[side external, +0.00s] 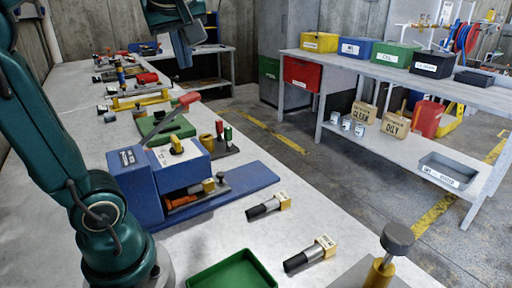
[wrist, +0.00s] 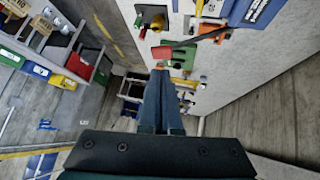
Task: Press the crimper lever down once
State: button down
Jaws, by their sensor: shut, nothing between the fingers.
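The crimper (side external: 150,188) is a blue machine on a blue base on the left bench. Its grey lever with a red grip (side external: 188,98) slants up and away from the crimper's top, raised. In the wrist view the red grip (wrist: 161,52) lies just beyond my fingertips, with the grey arm running right to the crimper (wrist: 254,12). A brass-ended fitting (side external: 208,186) sits in the opening at the crimper's front. My gripper (side external: 184,62) is shut and empty, pointing down, above the red grip with a visible gap. It also shows in the wrist view (wrist: 160,73).
Two loose black fittings with brass ends (side external: 268,206) (side external: 311,254) and a green tray (side external: 232,272) lie nearer on the bench. A yellow post with a grey knob (side external: 396,240) stands front right. A green fixture (side external: 165,126) lies behind the crimper. A bin shelf (side external: 400,75) stands across the floor.

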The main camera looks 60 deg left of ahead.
jog(key=a+n, duration=0.1)
jog(key=w+a+r, duration=0.1)
jog(key=a+r+n+g+y, duration=0.1)
jog(key=shift+w+a+r+n, duration=0.1)
jog(key=shift+w+a+n, duration=0.2)
jog(key=shift+a, duration=0.05)
jog(key=x, duration=0.4)
jog(key=d+f+x, duration=0.1)
jog(key=x, duration=0.7)
jog(key=shift+d+f, duration=0.2)
jog(key=shift+f, duration=0.1)
jog(key=shift+w+f, duration=0.1)
jog(key=shift+f, duration=0.35)
